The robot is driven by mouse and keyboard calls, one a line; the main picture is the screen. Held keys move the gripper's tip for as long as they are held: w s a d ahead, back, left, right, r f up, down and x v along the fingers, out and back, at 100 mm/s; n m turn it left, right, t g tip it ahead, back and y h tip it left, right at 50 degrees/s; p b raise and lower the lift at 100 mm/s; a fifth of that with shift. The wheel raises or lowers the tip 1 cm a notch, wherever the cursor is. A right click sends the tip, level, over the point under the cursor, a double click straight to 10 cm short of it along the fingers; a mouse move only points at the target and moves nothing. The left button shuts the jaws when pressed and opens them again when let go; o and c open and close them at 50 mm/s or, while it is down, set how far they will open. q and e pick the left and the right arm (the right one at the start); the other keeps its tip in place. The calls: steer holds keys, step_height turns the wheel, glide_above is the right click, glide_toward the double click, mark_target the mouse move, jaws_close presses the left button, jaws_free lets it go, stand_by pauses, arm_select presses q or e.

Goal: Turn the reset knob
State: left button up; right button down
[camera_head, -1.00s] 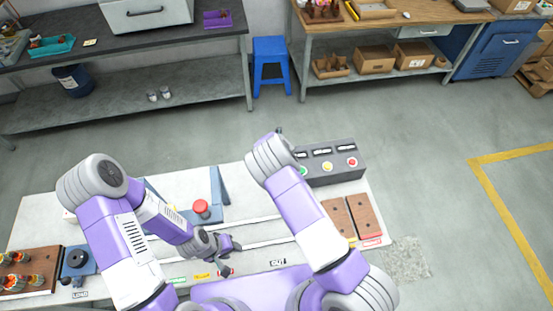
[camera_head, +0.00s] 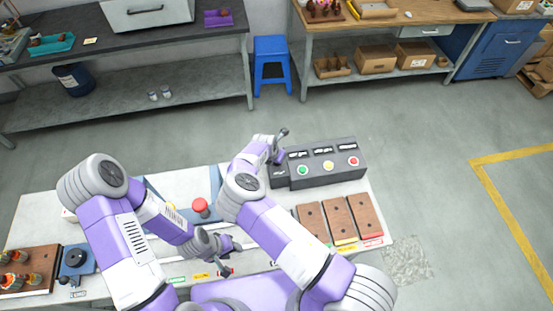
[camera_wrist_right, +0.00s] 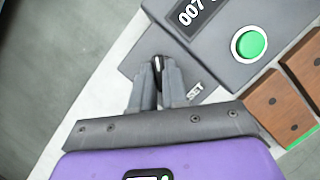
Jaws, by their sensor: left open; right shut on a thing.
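The grey control panel (camera_head: 328,166) stands at the table's back right, with a small dark box (camera_head: 280,174) at its left end. In the right wrist view, the end of a label reading "SET" (camera_wrist_right: 195,91) lies on this box. My right gripper (camera_wrist_right: 158,78) is over the box beside the label, its fingers shut on a small dark knob (camera_wrist_right: 158,62), mostly hidden between them. In the head view, the right gripper (camera_head: 278,156) is small and partly covered by its wrist. My left gripper (camera_head: 232,258) is open and empty, low over the table's front middle.
The panel carries a green button (camera_head: 303,170), a yellow button (camera_head: 328,165) and a red button (camera_head: 353,161) below displays. Brown blocks (camera_head: 340,219) lie in front. A red button (camera_head: 200,205) stands near the middle. A blue fixture (camera_head: 77,261) is at left.

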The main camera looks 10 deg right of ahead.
steer(key=m+b, duration=0.1)
steer(key=m, duration=0.1)
steer(key=m+g+h+b, duration=0.1)
steer(key=m+b, duration=0.1)
steer(key=shift+w+a+f+b, duration=0.1)
steer(key=shift+f+b, duration=0.1)
steer(key=shift+b, duration=0.1)
arm_select(q)
steer(key=shift+f+b, duration=1.2)
steer(key=shift+f, duration=2)
arm_select(e)
steer(key=shift+r+m+g+h, duration=0.15)
steer(key=shift+m+g, duration=0.25)
steer(key=shift+m, duration=0.5)
steer(key=shift+m+g+h, duration=0.15)
steer(key=shift+m+g, duration=0.25)
steer(key=shift+m, duration=0.5)
arm_select(q)
steer(key=shift+f, duration=0.1)
arm_select(e)
steer(key=c, duration=1.1)
jaws_free()
steer(key=shift+c, duration=0.2)
arm_select(q)
steer(key=shift+f, duration=0.2)
arm_select(e)
steer(key=v, duration=0.7)
steer(key=shift+r, duration=0.3)
steer(key=shift+a, duration=0.15)
